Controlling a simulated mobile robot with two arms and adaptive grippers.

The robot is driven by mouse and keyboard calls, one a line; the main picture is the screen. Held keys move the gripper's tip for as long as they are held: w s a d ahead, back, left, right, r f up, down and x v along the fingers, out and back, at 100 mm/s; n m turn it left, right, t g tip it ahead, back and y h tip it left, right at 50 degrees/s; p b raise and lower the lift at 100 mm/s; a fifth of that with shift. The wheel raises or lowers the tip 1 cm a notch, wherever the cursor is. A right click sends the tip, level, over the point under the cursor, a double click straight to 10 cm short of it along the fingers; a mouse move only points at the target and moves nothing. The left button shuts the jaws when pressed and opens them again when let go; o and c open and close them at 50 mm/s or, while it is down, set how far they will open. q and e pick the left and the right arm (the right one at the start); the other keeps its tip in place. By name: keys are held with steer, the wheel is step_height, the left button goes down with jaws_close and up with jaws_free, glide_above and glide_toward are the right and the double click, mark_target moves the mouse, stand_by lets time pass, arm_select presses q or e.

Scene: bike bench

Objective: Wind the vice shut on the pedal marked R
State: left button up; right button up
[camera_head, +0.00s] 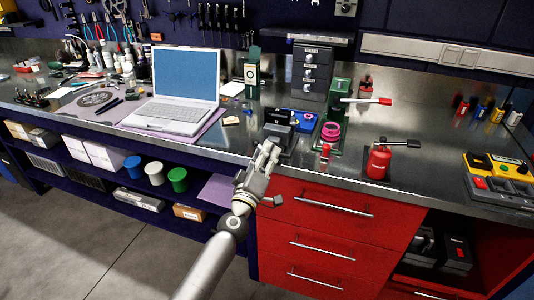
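A dark block-shaped thing that looks like the vice (279,128) stands near the front edge of the steel bench, in the middle of the view. My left gripper (267,153) is just in front of it at the bench edge, its fingers pointing up and away towards it. The gripper overlaps the vice's near side, so I cannot tell whether they touch. Its fingertips are too small to tell open from shut. The vice's handle and a pedal marked R cannot be made out. My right gripper is not in view.
Right of the vice stand a green press-like tool (339,100) with a red-tipped lever and a red jack (378,162). A laptop (183,92) is open on the left. A drawer unit (312,70) stands behind. Red drawers (330,235) are below the bench edge.

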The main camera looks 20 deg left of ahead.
arm_select(q)
steer(key=shift+w+d+r, duration=0.1)
steer(key=shift+w+r, duration=0.05)
steer(key=shift+w, duration=0.35)
jaws_close()
steer(key=shift+m, duration=0.3)
